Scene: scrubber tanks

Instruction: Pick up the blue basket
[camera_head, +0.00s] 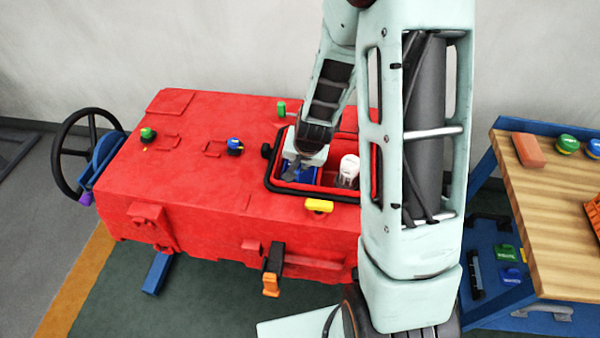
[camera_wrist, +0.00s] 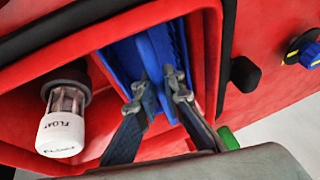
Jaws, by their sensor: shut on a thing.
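The blue basket (camera_wrist: 126,65) sits inside the opening of the red tank (camera_head: 210,200), against one side wall of it. In the head view the basket (camera_head: 308,174) shows only in part beneath my gripper. My gripper (camera_wrist: 165,85) reaches down into the opening, and its fingers are closed on the basket's thin upper part. My gripper (camera_head: 296,165) hides much of the basket in the head view. The basket's lower part is hidden in both views.
A white float (camera_wrist: 62,125) with a clear body stands in the same opening beside the basket; it also shows in the head view (camera_head: 348,170). A black rim (camera_head: 300,192) edges the opening. A yellow latch (camera_head: 319,206) sits in front. A wooden-topped cart (camera_head: 550,190) stands at right.

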